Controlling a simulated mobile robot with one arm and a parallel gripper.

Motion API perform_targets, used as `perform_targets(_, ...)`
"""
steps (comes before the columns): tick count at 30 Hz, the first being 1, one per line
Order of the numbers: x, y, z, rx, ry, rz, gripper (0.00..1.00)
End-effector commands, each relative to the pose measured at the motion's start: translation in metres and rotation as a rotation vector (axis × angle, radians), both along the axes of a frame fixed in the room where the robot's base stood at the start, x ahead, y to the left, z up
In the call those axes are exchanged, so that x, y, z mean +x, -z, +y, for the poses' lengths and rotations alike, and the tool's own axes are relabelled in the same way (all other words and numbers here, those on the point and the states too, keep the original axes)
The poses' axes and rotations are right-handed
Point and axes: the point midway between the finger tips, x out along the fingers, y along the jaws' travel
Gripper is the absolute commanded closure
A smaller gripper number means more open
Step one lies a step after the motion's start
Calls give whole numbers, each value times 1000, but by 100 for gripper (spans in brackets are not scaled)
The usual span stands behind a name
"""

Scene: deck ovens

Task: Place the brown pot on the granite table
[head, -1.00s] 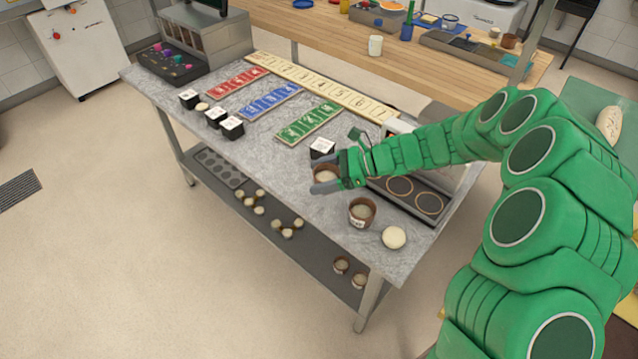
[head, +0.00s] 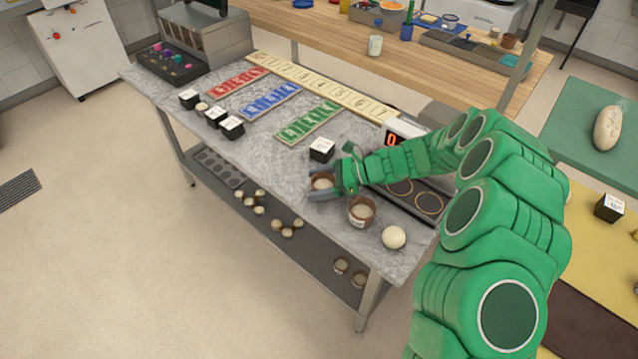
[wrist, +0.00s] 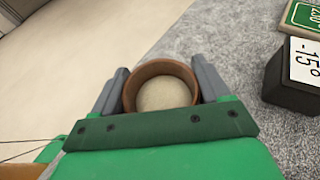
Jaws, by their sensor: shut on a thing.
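A small brown pot (wrist: 162,84) with pale filling sits between the two grey fingers of my gripper (wrist: 162,92) in the wrist view. In the head view my gripper (head: 322,189) is shut on this brown pot (head: 322,183), which looks upright at the granite table's front edge. I cannot tell whether its base touches the surface. The grey granite table (head: 290,165) runs beneath it. A second brown pot (head: 361,211) with pale filling stands on the table to the right of my gripper.
A black cube with a white top (head: 322,150) stands just behind my gripper. A pale round ball (head: 394,237) lies near the right end. A black tray with round plates (head: 427,202) lies to the right. Bare granite extends left of my gripper.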

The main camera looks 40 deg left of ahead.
Motion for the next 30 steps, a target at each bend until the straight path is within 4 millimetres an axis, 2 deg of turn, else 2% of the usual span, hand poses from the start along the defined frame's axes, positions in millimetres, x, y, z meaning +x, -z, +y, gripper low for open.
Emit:
perform_targets(11,0,4,0,0,0,0,62)
perform_targets(12,0,4,0,0,0,0,21)
perform_targets(16,0,3,0,1,0,-1,1)
perform_targets(26,0,1,0,1,1,-1,0)
perform_targets(30,8,-4,-8,2,3,0,0)
